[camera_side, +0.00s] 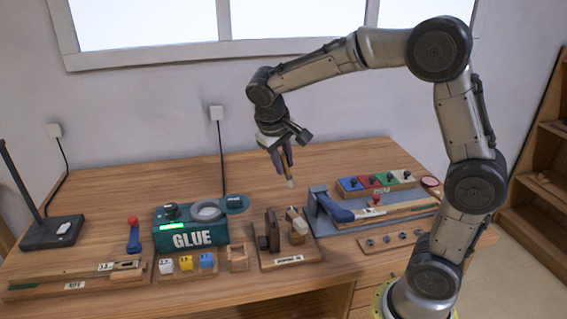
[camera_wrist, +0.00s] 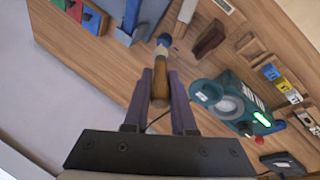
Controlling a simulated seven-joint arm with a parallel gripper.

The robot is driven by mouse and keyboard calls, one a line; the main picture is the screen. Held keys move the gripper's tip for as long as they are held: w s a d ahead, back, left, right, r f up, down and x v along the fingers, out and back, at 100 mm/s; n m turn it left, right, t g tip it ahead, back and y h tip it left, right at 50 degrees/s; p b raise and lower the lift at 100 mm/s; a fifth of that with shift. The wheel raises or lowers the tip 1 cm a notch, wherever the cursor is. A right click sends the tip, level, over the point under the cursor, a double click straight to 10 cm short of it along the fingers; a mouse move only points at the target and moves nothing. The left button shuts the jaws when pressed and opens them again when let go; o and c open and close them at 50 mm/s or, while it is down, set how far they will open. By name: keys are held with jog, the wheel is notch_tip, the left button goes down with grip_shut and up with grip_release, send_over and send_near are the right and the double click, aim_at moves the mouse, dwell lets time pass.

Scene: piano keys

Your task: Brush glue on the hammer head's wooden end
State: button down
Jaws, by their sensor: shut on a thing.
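My gripper (camera_side: 283,162) is shut on a wooden-handled brush (camera_wrist: 159,80) and holds it above the bench, tip down.
A dark upright block (camera_side: 272,230) shares the stand. A small wooden box (camera_side: 237,257) stands near the front. The bench's back strip is clear.

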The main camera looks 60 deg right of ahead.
jog(key=shift+s+a+f, duration=0.65)
jog(key=shift+s+f, duration=0.55)
jog(key=shift+f, duration=2.75)
notch_tip(320, 180, up, 8)
